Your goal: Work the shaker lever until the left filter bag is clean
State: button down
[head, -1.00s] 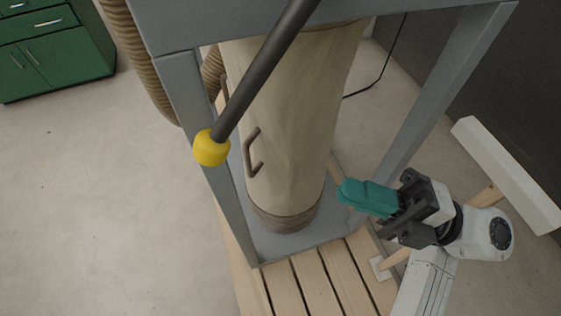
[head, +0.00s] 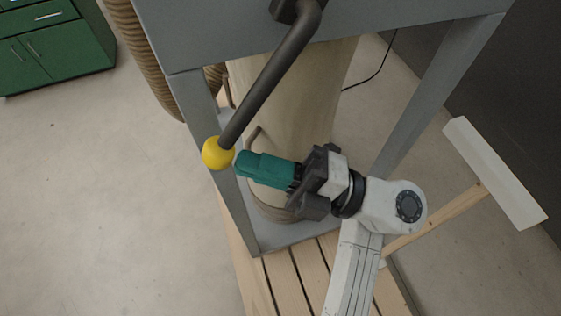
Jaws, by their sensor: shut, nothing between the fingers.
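The shaker lever (head: 268,84) is a dark bent bar that hangs from the grey frame and ends in a yellow knob (head: 218,153). My gripper (head: 240,166), with teal fingers, is shut and empty just right of the knob. Its tips look close to the knob; I cannot tell whether they touch. A beige filter bag (head: 291,98) hangs behind the lever inside the frame, its lower part partly hidden by my gripper. I cannot tell whether it is the left bag, and no clear dirt shows on it.
The grey frame (head: 445,95) has legs on both sides of the bag and stands on a wooden slatted pallet (head: 282,280). A ribbed hose (head: 150,65) runs at the left. A white board on a wooden bar (head: 495,172) is at the right. Open floor lies left.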

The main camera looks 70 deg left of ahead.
jog(key=shift+s+a, duration=0.1)
jog(key=s+r+m+g+y+p, duration=0.1)
jog(key=s+r+m+y+p, duration=0.1)
jog(key=s+r+m+y, duration=0.2)
jog(key=shift+s+a+r+g+y, duration=0.15)
jog(key=shift+s+a+g+y, duration=0.2)
jog(key=shift+s, duration=0.85)
jog(key=shift+d, duration=0.1)
